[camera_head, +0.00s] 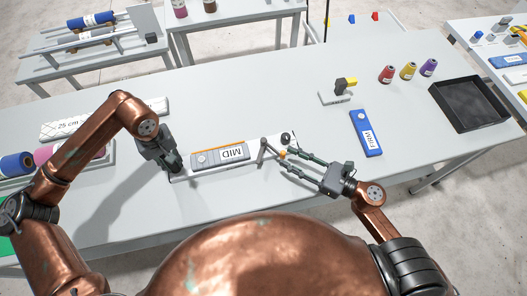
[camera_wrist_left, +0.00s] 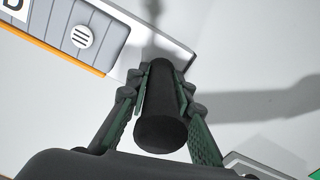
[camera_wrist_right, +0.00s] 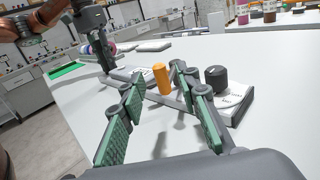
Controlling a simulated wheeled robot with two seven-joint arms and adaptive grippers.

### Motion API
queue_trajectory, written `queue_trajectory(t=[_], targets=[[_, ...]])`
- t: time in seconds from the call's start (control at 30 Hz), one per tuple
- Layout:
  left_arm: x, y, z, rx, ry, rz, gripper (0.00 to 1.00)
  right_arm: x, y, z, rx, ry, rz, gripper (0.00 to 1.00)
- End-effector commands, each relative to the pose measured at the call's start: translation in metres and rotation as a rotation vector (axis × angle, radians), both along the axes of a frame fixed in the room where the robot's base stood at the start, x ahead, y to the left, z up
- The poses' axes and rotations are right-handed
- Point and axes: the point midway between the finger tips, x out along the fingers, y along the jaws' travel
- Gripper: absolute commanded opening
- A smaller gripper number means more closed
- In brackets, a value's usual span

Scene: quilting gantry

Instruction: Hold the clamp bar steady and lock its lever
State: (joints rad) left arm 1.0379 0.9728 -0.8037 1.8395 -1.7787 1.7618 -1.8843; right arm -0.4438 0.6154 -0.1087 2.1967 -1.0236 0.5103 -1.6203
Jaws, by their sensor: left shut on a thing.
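The clamp bar lies on the table as a long white base carrying a grey block marked MID (camera_head: 220,155) with an orange edge. My left gripper (camera_head: 173,168) is shut on the black cylindrical handle (camera_wrist_left: 162,125) at the bar's left end, with a finger on each side of it. At the right end, the lever's orange grip (camera_head: 283,153) stands upright, clearest in the right wrist view (camera_wrist_right: 161,79). My right gripper (camera_wrist_right: 158,85) is open, its fingertips close to the orange grip and on either side of it; contact cannot be told. A black knob (camera_wrist_right: 216,78) stands just beyond.
A blue FIRM block (camera_head: 366,133) lies to the right, below a small stand with a yellow tip (camera_head: 340,92). Several thread spools (camera_head: 408,71) and a black tray (camera_head: 468,104) are farther right. A white 25 cm block (camera_head: 75,129) lies behind my left arm.

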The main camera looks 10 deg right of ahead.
Motion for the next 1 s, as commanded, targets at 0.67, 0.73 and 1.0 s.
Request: queue_trajectory(t=[0.67,0.73,1.0], targets=[[-0.004,0.000,-0.007,0.003,0.013,-0.002,0.00,0.024,0.024,-0.001,-0.001,0.001,-0.001,0.26],[-0.004,0.000,-0.007,0.003,0.013,-0.002,0.00,0.024,0.024,-0.001,-0.001,0.001,-0.001,0.21],[-0.004,0.000,-0.007,0.003,0.013,-0.002,0.00,0.023,0.024,-0.001,-0.001,0.001,-0.001,0.02]])
